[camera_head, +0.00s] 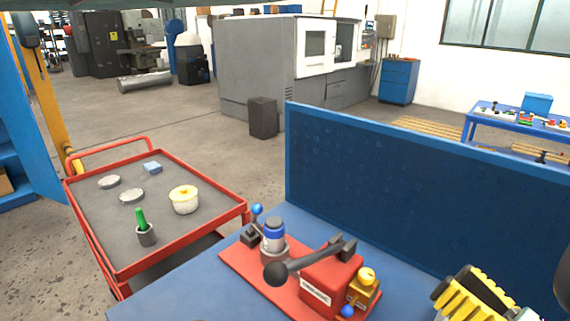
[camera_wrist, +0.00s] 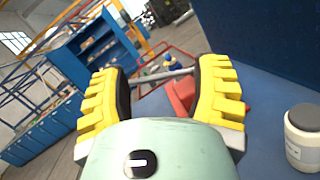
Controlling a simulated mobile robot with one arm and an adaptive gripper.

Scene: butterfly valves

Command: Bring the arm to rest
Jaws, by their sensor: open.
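My gripper (camera_head: 474,294) is at the lower right of the head view, above the blue bench (camera_head: 222,290). The wrist view shows its two yellow ridged fingers with black pads spread apart, and the gripper (camera_wrist: 160,72) holds nothing. A red valve fixture (camera_head: 330,285) stands on the bench to the left of my gripper.
A blue panel (camera_head: 420,190) rises behind the bench. A red-framed cart (camera_head: 100,228) with several small items stands at the left. A white jar (camera_wrist: 302,138) stands right of my gripper in the wrist view. Open floor lies behind the cart.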

